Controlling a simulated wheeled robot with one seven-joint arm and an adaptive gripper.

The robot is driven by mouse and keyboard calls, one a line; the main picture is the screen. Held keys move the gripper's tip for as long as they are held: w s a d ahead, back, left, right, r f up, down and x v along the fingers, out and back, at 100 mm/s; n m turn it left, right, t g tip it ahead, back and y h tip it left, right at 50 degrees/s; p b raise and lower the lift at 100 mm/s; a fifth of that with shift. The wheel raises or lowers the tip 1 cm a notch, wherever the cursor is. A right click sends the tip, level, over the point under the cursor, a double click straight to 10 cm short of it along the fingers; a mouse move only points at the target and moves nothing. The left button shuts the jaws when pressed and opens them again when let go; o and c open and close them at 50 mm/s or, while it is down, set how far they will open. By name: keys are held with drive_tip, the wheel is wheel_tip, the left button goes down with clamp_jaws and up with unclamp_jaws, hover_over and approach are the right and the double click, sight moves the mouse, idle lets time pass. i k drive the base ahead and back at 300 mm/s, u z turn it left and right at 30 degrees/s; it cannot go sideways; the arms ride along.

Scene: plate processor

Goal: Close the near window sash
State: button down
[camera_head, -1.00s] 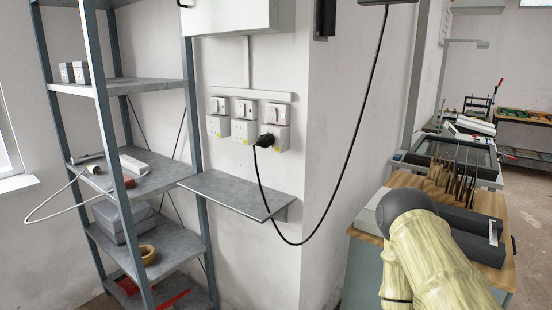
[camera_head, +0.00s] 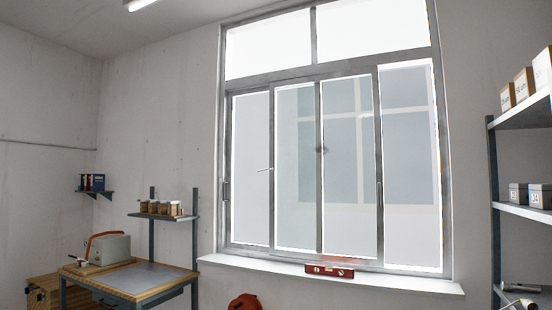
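A large grey metal-framed window (camera_head: 226,130) fills the middle of the wall, with two fixed panes across its top. Below, upright bars divide the glazing into several tall panels, including sash glass (camera_head: 297,190) left of centre and sash glass (camera_head: 349,225) right of centre. The far-right panel (camera_head: 412,225) looks brighter than the middle ones. I cannot tell which sash is the near one. My gripper is not in view.
A red spirit level (camera_head: 330,270) lies on the white sill (camera_head: 400,285), close to the window's bottom frame. A workbench (camera_head: 135,283) stands at the left and shelving (camera_head: 492,170) at the right. A red object (camera_head: 244,303) is below the sill.

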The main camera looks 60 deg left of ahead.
sight(378, 261)
drive_tip(key=u, duration=2.25)
drive_tip(key=i, duration=2.45)
drive_tip(key=z, duration=0.55)
drive_tip(key=i, duration=0.45)
drive_tip(key=z, duration=0.3)
